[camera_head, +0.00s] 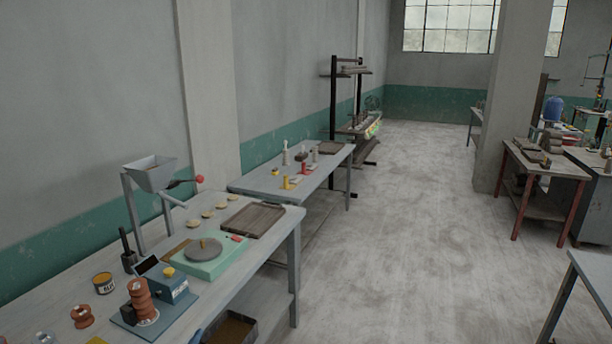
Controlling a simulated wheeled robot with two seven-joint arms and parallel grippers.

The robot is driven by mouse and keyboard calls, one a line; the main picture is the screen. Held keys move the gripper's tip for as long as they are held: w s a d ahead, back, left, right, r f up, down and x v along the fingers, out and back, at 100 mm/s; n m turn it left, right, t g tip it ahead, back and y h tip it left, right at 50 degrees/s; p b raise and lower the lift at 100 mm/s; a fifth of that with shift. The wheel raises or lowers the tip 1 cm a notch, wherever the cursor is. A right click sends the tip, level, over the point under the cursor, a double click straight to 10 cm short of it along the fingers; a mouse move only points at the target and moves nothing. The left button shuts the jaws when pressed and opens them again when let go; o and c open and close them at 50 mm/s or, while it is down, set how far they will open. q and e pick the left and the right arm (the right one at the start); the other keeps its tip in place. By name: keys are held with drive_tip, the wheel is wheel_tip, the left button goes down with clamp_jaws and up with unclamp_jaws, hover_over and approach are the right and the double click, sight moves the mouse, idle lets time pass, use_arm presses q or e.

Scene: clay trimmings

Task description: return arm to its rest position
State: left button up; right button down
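Neither of my arms nor grippers shows in the head view. On the near workbench (108,262) at the left stand a grey hopper on a stand (151,174), a green slab (212,262) with a grey disc (203,249) on it, and a blue box device (166,281). Stacked reddish-brown rings (141,298) stand beside the blue box. An empty-looking brown tray (253,220) lies at the bench's right edge, with several small pale discs (208,213) left of it.
A second table (262,181) with small bottles and a tray stands behind the bench, and a dark rack (334,110) beyond it. A wooden table (540,167) and a grey table corner (593,267) are at right. The concrete floor (405,220) between is clear.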

use_arm(q)
drive_tip(key=s+f+n+g, duration=0.4)
drive_tip(key=s+f+g, duration=0.4)
drive_tip(key=s, duration=0.5)
drive_tip(key=s+f+n+g, duration=0.45)
drive_tip(key=s+f, duration=0.55)
drive_tip(key=s, duration=0.4)
use_arm(e)
drive_tip(key=w+v, duration=0.1)
drive_tip(key=v, duration=1.6)
use_arm(q)
drive_tip(key=s+d+f+g+b, duration=0.1)
drive_tip(key=f+b, duration=0.4)
drive_tip(key=f, duration=1.5)
drive_tip(key=s+d+f+g+b, duration=0.1)
drive_tip(key=d+f+b, duration=0.3)
drive_tip(key=f, duration=1.6)
drive_tip(key=shift+s+g+h+b, duration=0.25)
drive_tip(key=shift+g+h+b, duration=0.15)
drive_tip(key=shift+b, duration=0.1)
use_arm(e)
drive_tip(key=s+a+f+g, duration=0.1)
drive_tip(key=a+f, duration=0.1)
drive_tip(key=f, duration=1.7)
drive_tip(key=s+a+f, duration=0.2)
drive_tip(key=f, duration=1.8)
drive_tip(key=shift+a+f+g+y, duration=0.2)
drive_tip(key=shift+g+y, duration=0.1)
drive_tip(key=shift+g, duration=0.1)
drive_tip(key=shift+a+r, duration=0.1)
